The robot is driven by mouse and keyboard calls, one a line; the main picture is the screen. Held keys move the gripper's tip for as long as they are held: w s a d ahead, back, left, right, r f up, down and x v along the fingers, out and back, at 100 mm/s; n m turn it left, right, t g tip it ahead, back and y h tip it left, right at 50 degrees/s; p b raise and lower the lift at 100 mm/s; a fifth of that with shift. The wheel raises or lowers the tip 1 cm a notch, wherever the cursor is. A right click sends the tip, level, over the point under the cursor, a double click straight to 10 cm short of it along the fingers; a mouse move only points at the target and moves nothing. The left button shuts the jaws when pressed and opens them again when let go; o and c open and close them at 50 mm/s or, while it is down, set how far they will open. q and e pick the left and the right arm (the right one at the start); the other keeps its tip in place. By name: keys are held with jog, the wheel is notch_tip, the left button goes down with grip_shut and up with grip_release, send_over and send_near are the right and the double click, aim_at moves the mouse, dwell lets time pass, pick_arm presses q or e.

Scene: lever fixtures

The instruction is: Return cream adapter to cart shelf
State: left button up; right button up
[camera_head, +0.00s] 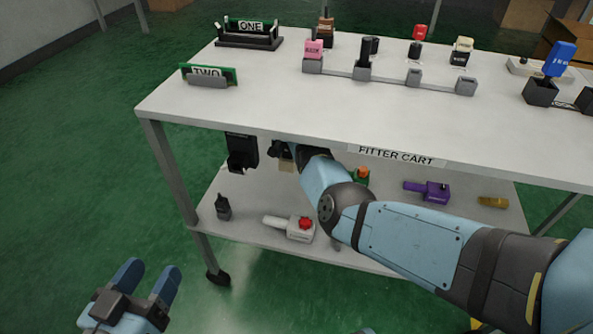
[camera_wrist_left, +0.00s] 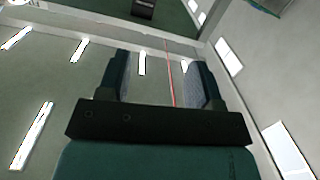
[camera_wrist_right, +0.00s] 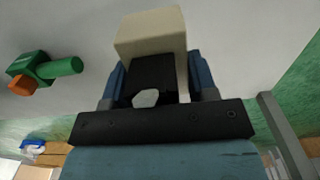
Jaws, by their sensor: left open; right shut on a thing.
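The cream adapter (camera_wrist_right: 150,32), a cream block with a black part, is between the fingers of my right gripper (camera_wrist_right: 156,78), which is shut on it. In the head view my right arm reaches under the cart's top, and the top and arm mostly hide that gripper. The cart's lower shelf (camera_head: 265,205) is a pale board below. I cannot tell whether the adapter touches it. My left gripper (camera_head: 148,279) is open and empty, low over the floor left of the cart; its fingers also show apart in the left wrist view (camera_wrist_left: 160,85).
The shelf carries a white piece with a red knob (camera_head: 300,228), a small black piece (camera_head: 223,207), a green piece (camera_head: 361,176), a purple piece (camera_head: 430,191) and a brass piece (camera_head: 493,202). A black box (camera_head: 241,152) shows beneath the cart top (camera_head: 290,110).

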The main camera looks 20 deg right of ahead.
notch_tip(320, 180, down, 2)
jog(key=shift+f+b, duration=0.2)
jog(key=shift+b, duration=0.2)
notch_tip(320, 180, down, 3)
jog(key=shift+f+b, duration=0.15)
jog(key=shift+b, duration=0.85)
pick_arm(q)
jog(key=shift+w+a+r+m+t+h, duration=0.15)
jog(key=shift+w+a+m+t, duration=0.15)
jog(key=shift+w+m, duration=0.2)
jog(key=shift+w+a+r+m+t+h, duration=0.15)
jog(key=shift+w+a+m+t, duration=0.15)
jog(key=shift+m, duration=0.3)
jog(key=shift+w+f, duration=0.1)
jog(key=shift+f, duration=0.05)
pick_arm(e)
jog(key=o, duration=1)
jog(key=shift+c, duration=0.2)
